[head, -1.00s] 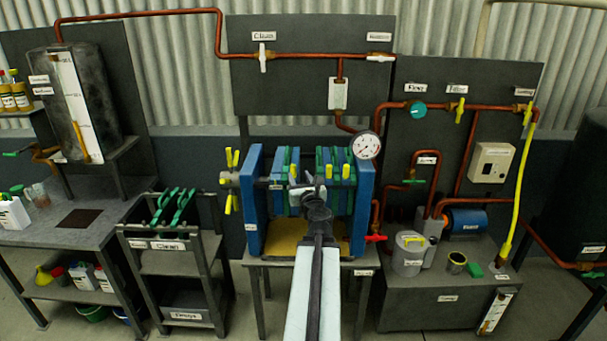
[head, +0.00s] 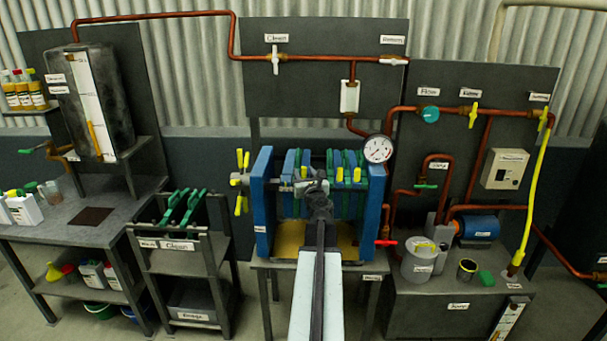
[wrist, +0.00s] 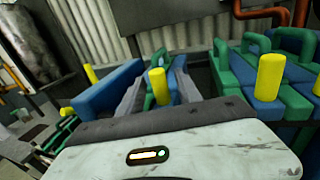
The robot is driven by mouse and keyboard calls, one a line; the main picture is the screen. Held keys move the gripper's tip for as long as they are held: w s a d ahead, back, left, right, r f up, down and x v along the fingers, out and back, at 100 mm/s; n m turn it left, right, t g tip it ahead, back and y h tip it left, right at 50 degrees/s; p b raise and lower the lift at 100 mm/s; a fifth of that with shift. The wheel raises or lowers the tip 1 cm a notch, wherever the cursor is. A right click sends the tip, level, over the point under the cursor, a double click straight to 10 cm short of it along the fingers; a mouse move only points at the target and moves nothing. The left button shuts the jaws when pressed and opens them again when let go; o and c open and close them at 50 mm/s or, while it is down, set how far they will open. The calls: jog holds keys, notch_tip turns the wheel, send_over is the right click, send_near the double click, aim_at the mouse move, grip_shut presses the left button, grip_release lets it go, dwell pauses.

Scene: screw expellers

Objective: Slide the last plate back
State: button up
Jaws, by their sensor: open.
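The filter press stands ahead, with blue end frames (head: 262,205) and blue and green plates between them. In the head view, one group of plates (head: 291,165) is at the left and another (head: 349,160) at the right. My gripper (head: 316,187) is over the middle of the press and partly hides the plates. In the wrist view, my two grey fingers (wrist: 158,95) are spread around a green handle and a yellow peg (wrist: 157,86). Whether they touch either is unclear. More plates with yellow pegs (wrist: 270,76) are at the right. I cannot tell which plate is the last.
A pressure gauge (head: 378,149) and copper pipe are close to the press's right end. A rack with green handles (head: 181,208) stands at its left. A pump bench (head: 440,300) with a grey pot is at the right. Floor is free between the stands.

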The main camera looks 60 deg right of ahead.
jog(key=shift+w+d, duration=0.25)
jog(key=shift+a, duration=0.1)
grip_shut()
jog(key=shift+s, duration=0.1)
dwell(1.1)
